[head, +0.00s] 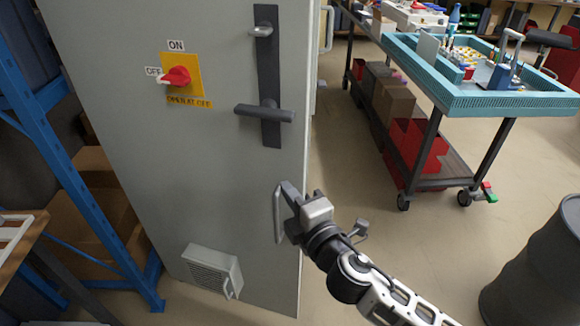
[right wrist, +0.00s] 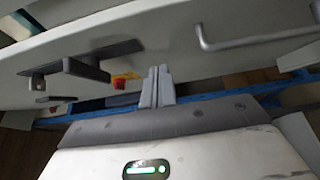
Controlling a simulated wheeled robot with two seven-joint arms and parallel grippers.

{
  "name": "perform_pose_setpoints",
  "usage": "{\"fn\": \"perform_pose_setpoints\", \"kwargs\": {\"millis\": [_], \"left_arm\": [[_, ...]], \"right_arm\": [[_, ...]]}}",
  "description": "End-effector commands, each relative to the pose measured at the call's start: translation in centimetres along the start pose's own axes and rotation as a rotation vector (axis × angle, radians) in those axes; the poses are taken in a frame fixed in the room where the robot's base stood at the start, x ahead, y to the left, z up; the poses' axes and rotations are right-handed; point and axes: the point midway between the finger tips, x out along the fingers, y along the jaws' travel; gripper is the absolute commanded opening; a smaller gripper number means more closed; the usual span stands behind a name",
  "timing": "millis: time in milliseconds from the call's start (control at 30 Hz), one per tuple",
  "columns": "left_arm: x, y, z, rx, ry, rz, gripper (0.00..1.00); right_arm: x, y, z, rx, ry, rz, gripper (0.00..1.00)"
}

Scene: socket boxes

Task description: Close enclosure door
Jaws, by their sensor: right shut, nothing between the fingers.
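The grey enclosure door (head: 200,140) fills the left and middle of the head view. It carries a dark lever handle (head: 265,113), a red rotary switch (head: 176,77) on a yellow plate, a low vent (head: 212,270) and a thin bar handle (head: 278,215). I cannot tell how far the door stands from its frame. My right gripper (head: 284,192) is shut and empty beside the bar handle, near the door's right edge; contact is unclear. In the right wrist view its closed fingers (right wrist: 156,85) point at the door face, between the lever handle (right wrist: 80,67) and the bar handle (right wrist: 255,38). My left gripper is out of view.
A blue rack (head: 75,165) with cardboard boxes stands left of the door. A teal-topped cart (head: 500,100) with tools and red bins is at the right. A dark barrel (head: 540,270) stands at the lower right. The floor between door and cart is clear.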

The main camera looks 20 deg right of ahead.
Motion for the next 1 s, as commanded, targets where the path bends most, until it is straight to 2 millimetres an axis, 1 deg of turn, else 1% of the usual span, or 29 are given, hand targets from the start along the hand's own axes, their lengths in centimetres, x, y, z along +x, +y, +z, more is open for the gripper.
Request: {"fn": "perform_pose_setpoints", "kwargs": {"millis": [33, 133, 200, 300, 500, 867, 967, 1000], "left_arm": [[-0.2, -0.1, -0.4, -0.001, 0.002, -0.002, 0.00], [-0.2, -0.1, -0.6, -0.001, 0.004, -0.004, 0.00], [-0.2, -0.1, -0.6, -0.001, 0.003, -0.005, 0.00], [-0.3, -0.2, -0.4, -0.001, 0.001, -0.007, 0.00], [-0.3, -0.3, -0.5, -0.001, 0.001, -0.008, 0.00], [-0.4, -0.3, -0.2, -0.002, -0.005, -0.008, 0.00], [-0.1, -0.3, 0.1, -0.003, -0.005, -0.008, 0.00], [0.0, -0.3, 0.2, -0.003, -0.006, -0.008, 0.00]], "right_arm": [[1.3, 0.3, 0.0, -0.001, -0.001, 0.003, 0.00], [3.2, 0.3, 0.0, 0.002, 0.000, 0.002, 0.00], [3.9, 0.1, 1.1, -0.002, -0.002, 0.000, 0.00], [4.8, 0.1, 2.0, 0.000, 0.000, 0.000, 0.00], [5.5, 0.0, 2.8, 0.003, 0.001, -0.001, 0.00], [5.7, -0.1, 3.0, 0.002, 0.001, -0.001, 0.00], [6.2, -0.4, 4.5, -0.006, 0.009, -0.002, 0.00], [6.6, -0.7, 5.6, -0.009, 0.015, -0.004, 0.00]]}}
